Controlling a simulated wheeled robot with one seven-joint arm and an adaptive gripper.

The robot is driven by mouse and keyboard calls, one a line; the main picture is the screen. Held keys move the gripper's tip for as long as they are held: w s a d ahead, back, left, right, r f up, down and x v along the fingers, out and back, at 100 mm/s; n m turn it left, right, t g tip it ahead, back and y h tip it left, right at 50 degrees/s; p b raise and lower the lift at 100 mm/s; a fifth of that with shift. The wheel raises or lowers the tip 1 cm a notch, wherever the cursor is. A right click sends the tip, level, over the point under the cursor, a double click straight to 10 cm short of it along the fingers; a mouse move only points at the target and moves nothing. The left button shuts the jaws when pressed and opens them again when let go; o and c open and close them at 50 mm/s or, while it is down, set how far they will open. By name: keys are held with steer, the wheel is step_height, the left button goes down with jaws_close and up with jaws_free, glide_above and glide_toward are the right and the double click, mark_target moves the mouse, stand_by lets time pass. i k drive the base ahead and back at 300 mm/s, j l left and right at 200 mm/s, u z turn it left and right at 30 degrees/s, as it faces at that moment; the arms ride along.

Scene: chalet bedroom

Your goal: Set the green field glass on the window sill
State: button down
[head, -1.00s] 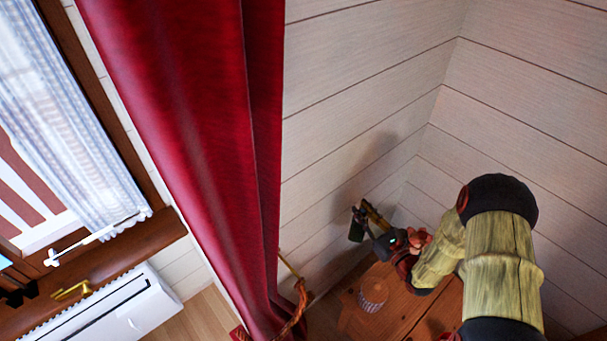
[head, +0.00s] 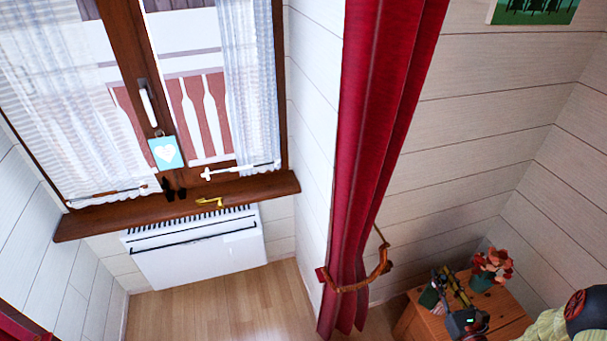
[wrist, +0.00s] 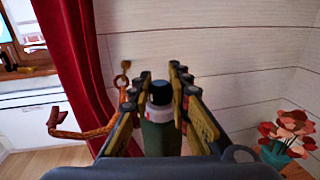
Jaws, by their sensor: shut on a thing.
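The green field glass (wrist: 158,135) is between the two fingers of my gripper (wrist: 161,80) in the wrist view. It shows a green body, a pale ring and a black end. In the head view a dark green part of it (head: 429,297) shows beside my gripper (head: 442,282), at the lower right near the wooden cabinet. The brown window sill (head: 250,190) runs under the window on the left, well apart from my gripper.
A red curtain (head: 375,130) with a rope tie (head: 380,268) hangs between my gripper and the window. A flower pot (head: 482,282) stands on the wooden cabinet (head: 425,325). Small dark objects (head: 173,188) and a brass handle-like piece (head: 209,201) are at the sill. A white heater (head: 200,250) is below.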

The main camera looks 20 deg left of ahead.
mark_target(126, 218)
steer(key=u, duration=0.4)
steer(key=k+u, duration=0.15)
steer(key=u, duration=0.3)
steer(key=j+u, duration=0.1)
steer(key=u, duration=0.3)
steer(key=j+u, duration=0.1)
steer(key=u, duration=1.4)
steer(key=i+l, duration=0.1)
steer(key=i, duration=0.4)
steer(key=i+l+u, duration=0.1)
steer(key=i, duration=0.45)
steer(key=i+l, duration=0.2)
steer(key=i, duration=0.3)
steer(key=i+l+u, duration=0.1)
steer(key=i, duration=0.45)
